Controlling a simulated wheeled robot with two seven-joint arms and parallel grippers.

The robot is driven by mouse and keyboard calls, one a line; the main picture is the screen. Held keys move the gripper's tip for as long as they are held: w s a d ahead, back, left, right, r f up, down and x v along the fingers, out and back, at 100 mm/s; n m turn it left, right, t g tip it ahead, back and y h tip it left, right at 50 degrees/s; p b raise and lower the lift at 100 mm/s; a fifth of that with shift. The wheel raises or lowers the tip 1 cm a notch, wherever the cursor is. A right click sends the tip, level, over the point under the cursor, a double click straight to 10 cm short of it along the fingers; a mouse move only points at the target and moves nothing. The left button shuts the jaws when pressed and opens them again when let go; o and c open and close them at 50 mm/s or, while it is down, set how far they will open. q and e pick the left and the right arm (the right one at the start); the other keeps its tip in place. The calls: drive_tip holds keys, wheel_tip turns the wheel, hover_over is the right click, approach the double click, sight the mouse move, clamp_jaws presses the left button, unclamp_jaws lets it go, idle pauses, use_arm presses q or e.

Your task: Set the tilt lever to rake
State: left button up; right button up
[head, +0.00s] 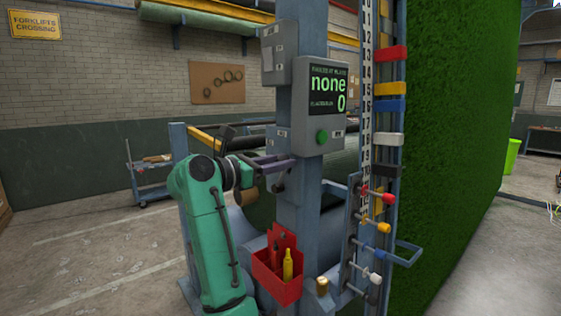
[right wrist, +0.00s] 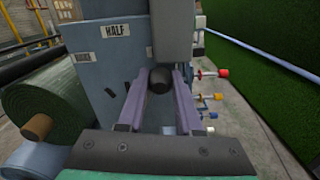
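The tilt lever shows as a dark round knob (right wrist: 160,80) in the right wrist view, on the side of the blue-grey post (head: 301,205). My right gripper (head: 290,164) reaches the post from the left in the head view, below the display box. The lever's shaft is mostly hidden. A "HALF" label (right wrist: 115,30) and a second, unreadable label (right wrist: 82,57) mark the plate beside it. My left gripper is not in view.
The display (head: 328,90) reads "none" and "0", above a green button (head: 322,137). A red holder (head: 277,278) hangs low on the post. Coloured-knob pegs (head: 384,228) and a tall turf wall (head: 455,120) stand right. A green roll (right wrist: 50,105) lies left in the wrist view.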

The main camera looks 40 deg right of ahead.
clamp_jaws()
drive_tip(key=shift+d, duration=0.1)
idle(1.2)
